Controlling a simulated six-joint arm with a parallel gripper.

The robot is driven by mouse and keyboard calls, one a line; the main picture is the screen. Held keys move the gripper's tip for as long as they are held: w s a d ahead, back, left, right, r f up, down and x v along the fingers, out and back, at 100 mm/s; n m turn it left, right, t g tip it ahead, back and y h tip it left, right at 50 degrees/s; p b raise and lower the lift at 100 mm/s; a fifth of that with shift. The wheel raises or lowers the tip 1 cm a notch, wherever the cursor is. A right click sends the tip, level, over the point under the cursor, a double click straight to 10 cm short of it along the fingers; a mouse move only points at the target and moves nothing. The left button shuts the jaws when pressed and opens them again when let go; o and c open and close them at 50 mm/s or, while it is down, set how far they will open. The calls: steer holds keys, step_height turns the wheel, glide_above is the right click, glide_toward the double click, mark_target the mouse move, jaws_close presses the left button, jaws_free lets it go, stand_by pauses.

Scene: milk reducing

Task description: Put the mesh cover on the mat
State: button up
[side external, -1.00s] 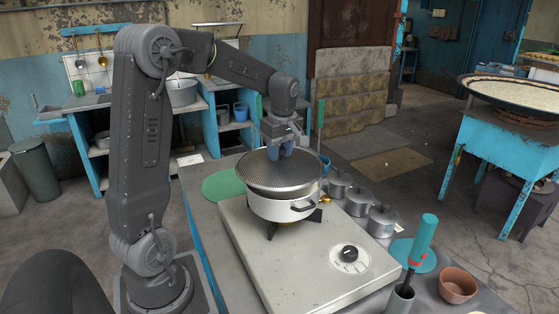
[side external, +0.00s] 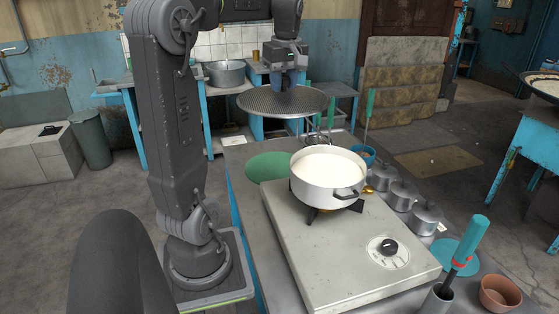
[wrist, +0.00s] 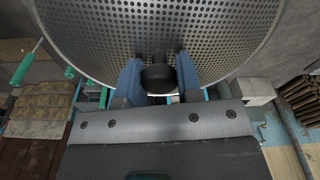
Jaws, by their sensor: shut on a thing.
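The mesh cover (side external: 258,101) is a round, perforated grey disc held in the air, about level, behind and above the pot. My gripper (side external: 284,92) is shut on its knob; in the wrist view the blue fingers of my gripper (wrist: 160,80) sit on both sides of the dark knob, and the mesh cover (wrist: 150,25) fills the top. A round green mat (side external: 268,167) lies flat on the counter, left of the pot and below the cover. The white pot (side external: 328,188) stands uncovered on the stove, with white milk showing inside.
The stove (side external: 345,240) has a black knob at its front. Several lidded metal pots (side external: 402,193) line its right side. A teal-handled tool (side external: 468,242) and a clay bowl (side external: 499,293) are at the front right. Upright green handles (side external: 370,105) stand behind the pot.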

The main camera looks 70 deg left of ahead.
steer(key=w+a, duration=0.1)
steer(key=a, duration=0.2)
steer(key=w+a, duration=0.1)
steer(key=a, duration=0.3)
steer(key=w+a+r, duration=0.1)
steer(key=a, duration=0.3)
steer(key=shift+w+r, duration=0.1)
steer(key=shift+w, duration=0.25)
steer(key=a+f, duration=0.1)
steer(key=a, duration=0.9)
glide_above(276, 167)
steer(key=shift+n, duration=0.4)
steer(key=f, duration=3.5)
steer(key=shift+d+f, duration=0.1)
steer(key=shift+d, duration=0.15)
steer(key=shift+f, duration=0.15)
steer(key=o, duration=1)
